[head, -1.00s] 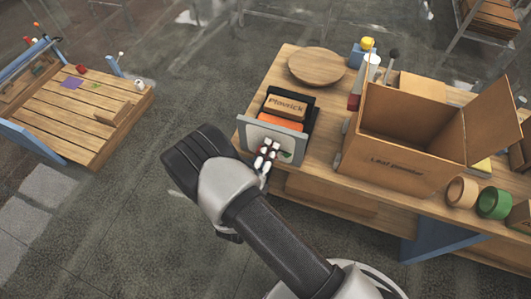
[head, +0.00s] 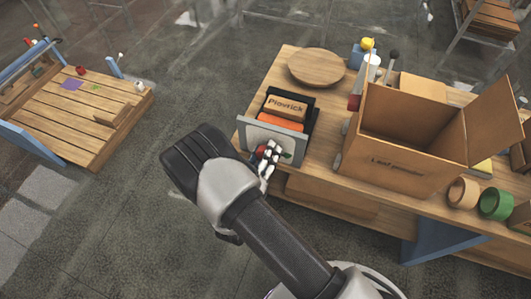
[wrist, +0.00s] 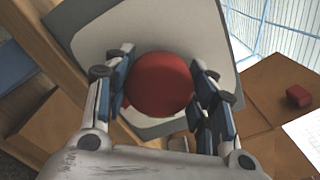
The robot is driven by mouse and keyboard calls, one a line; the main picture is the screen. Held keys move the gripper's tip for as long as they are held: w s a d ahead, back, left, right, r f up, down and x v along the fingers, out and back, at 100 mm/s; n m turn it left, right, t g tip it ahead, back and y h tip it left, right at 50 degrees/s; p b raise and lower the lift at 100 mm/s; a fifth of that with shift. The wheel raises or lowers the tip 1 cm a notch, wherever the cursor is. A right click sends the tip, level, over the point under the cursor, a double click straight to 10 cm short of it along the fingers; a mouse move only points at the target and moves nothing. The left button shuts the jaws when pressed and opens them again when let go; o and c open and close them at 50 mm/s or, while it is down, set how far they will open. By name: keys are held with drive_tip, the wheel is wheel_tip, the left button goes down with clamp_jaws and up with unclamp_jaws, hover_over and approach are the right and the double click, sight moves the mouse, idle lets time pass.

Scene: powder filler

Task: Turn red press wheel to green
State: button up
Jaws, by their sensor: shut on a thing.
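The red press wheel (wrist: 160,84) is a round red knob on the pale front plate (wrist: 90,42) of the press in the wrist view. My gripper (wrist: 164,78) has one finger on each side of the wheel and is shut on it. In the head view my gripper (head: 268,156) is at the front plate (head: 258,128) of the press at the table's left end, and mostly covers the wheel. A small patch of green shows just right of the fingers.
Behind the plate sit an orange block (head: 281,120) and a box marked "Plovrick" (head: 286,106). A large open cardboard box (head: 395,170) stands to the right, with a round wooden board (head: 317,66) behind. A second wooden table (head: 75,110) stands left across open floor.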

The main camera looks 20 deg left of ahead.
drive_tip(key=o, duration=1.1)
drive_tip(key=shift+c, duration=0.2)
drive_tip(key=s, duration=1.2)
drive_tip(key=shift+a, duration=0.45)
